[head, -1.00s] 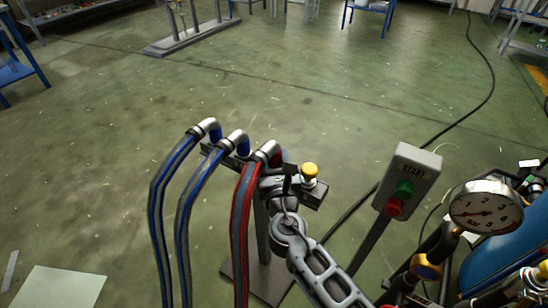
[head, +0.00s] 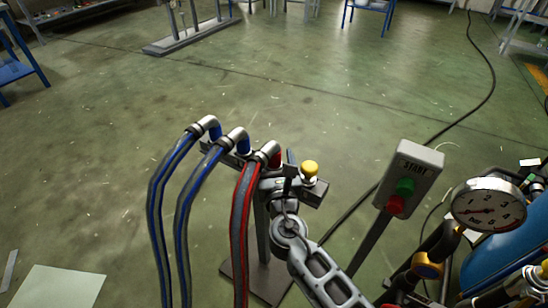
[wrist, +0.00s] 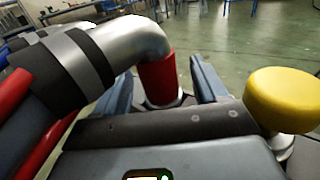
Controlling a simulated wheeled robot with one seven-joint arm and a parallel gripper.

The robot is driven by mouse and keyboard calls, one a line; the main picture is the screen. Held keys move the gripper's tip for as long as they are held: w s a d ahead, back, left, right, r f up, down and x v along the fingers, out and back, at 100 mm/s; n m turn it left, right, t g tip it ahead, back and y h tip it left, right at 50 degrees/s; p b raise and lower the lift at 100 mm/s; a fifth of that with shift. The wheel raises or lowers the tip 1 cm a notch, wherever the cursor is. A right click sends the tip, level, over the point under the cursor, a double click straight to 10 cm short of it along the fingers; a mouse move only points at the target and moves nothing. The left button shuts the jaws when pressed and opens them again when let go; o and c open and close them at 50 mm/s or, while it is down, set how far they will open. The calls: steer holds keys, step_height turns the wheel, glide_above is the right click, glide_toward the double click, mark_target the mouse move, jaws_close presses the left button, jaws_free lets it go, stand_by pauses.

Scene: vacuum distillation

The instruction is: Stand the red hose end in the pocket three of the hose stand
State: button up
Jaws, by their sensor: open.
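The red hose end (head: 268,151), a metal elbow with a red lower sleeve, stands on the hose stand (head: 312,193), third from the left in the row. In the wrist view its red sleeve (wrist: 158,78) points down into a light ring at the stand's bar; the pocket's inside is hidden. My gripper (head: 286,172) is at the stand, just right of this hose end. In the wrist view my gripper (wrist: 165,85) is open, with one finger on each side of the red sleeve. A gap shows between the sleeve and the right finger.
Two blue hose ends (head: 207,126) (head: 236,139) stand left of the red one. A yellow knob (head: 310,169) sits on the stand just right of my gripper. A start button box (head: 408,180) and a pressure gauge (head: 488,206) are farther right.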

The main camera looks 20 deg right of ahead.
steer(key=v, duration=0.7)
steer(key=shift+s, duration=0.15)
stand_by(0.3)
